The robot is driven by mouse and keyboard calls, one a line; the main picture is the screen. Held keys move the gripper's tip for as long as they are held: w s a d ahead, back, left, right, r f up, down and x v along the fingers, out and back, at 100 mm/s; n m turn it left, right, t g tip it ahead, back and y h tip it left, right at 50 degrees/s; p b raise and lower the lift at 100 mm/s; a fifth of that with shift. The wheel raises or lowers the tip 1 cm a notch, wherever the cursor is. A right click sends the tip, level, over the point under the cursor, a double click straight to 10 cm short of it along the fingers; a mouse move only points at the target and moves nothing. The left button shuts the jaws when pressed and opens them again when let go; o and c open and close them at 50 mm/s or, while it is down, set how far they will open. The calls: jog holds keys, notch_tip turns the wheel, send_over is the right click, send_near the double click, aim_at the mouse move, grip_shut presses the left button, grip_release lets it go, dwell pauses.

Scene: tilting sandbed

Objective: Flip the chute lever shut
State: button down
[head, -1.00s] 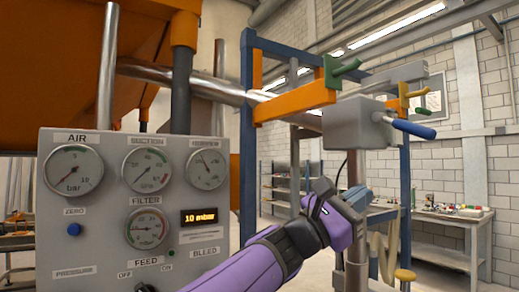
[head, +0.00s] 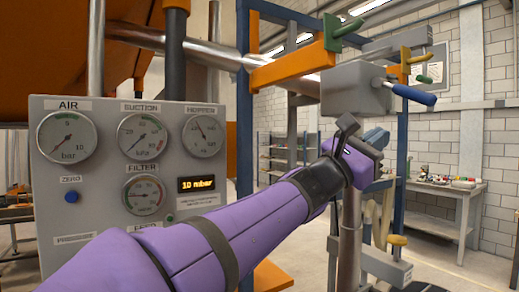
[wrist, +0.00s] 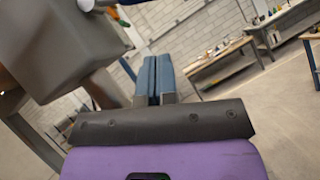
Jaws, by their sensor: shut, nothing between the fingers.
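A grey box (head: 356,90) on a post carries a lever with a blue handle (head: 413,95), which points right and slightly down. A green handle (head: 348,28) sits on the orange bracket, and a yellow handle (head: 405,60) sits behind the box. No label shows which of these is the chute lever. My gripper (head: 376,138) is shut and empty, below the grey box and the blue handle, apart from both. In the wrist view, the blue fingers (wrist: 154,76) are together, and the grey box (wrist: 70,45) fills the upper left.
The gauge panel (head: 100,205) stands at the left, below an orange hopper (head: 60,60). A blue frame post (head: 244,130) and a metal pipe (head: 215,60) are behind my arm. A workbench (head: 440,190) with small items stands at the right. A yellow knob (head: 397,240) is low on the post.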

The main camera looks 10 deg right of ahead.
aim_at(405, 91)
jog(key=d+r, duration=0.4)
jog(key=r, duration=0.1)
jog(key=shift+s+d+r, duration=0.15)
jog(key=shift+s, duration=0.3)
